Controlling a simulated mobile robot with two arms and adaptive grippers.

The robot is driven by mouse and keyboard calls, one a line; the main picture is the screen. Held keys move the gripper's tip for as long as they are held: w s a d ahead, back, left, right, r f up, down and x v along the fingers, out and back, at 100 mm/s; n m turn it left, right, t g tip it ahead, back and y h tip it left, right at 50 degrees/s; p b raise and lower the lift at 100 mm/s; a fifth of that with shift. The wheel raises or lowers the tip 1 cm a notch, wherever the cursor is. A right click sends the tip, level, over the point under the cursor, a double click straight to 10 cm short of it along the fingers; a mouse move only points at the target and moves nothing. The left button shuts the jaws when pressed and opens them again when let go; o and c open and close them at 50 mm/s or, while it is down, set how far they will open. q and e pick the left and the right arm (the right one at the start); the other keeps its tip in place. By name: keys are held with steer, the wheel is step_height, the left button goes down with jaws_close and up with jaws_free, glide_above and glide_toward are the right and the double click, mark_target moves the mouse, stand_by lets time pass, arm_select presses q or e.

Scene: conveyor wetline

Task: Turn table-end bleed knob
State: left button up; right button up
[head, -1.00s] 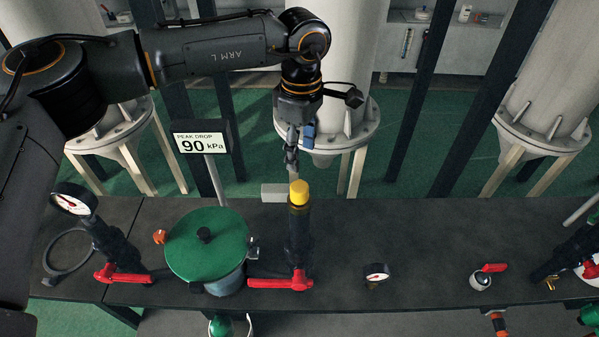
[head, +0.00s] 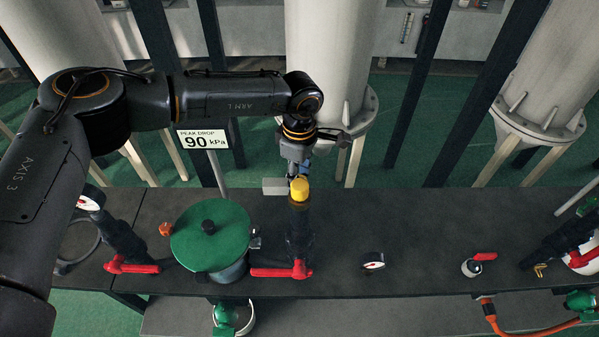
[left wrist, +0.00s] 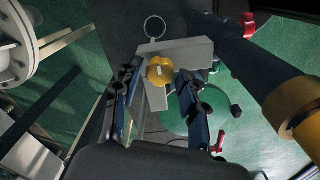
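In the left wrist view a small yellow knob (left wrist: 161,71) with a pale mark sits on a grey bracket (left wrist: 190,50). My left gripper (left wrist: 158,82) is open, with one finger on each side of the knob and visible gaps between. In the head view my left gripper (head: 297,166) hangs just behind a dark upright column with a yellow cap (head: 299,189). The grey bracket (head: 273,186) shows left of that cap, and I cannot make out the small knob there. The yellow-capped column (left wrist: 300,110) also shows at the right in the wrist view. My right gripper is not in view.
A green-lidded pot (head: 210,238), red lever handles (head: 282,271) and a small gauge (head: 373,261) are on the dark table (head: 420,225). A display (head: 199,140) reads peak drop 90 kPa. Pale columns stand behind.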

arm_select(q)
jaws_close()
steer(key=shift+f+n+b, duration=0.1)
steer(key=shift+n+b, duration=0.2)
steer(key=shift+b, duration=0.25)
steer(key=n+b, duration=1)
steer(key=b, duration=0.5)
steer(key=shift+f+n, duration=0.1)
steer(key=shift+n, duration=0.2)
steer(key=shift+r+n+b, duration=0.25)
steer(key=shift+n+b, duration=1.2)
steer(key=shift+n, duration=0.35)
steer(key=shift+o, duration=2.2)
jaws_free()
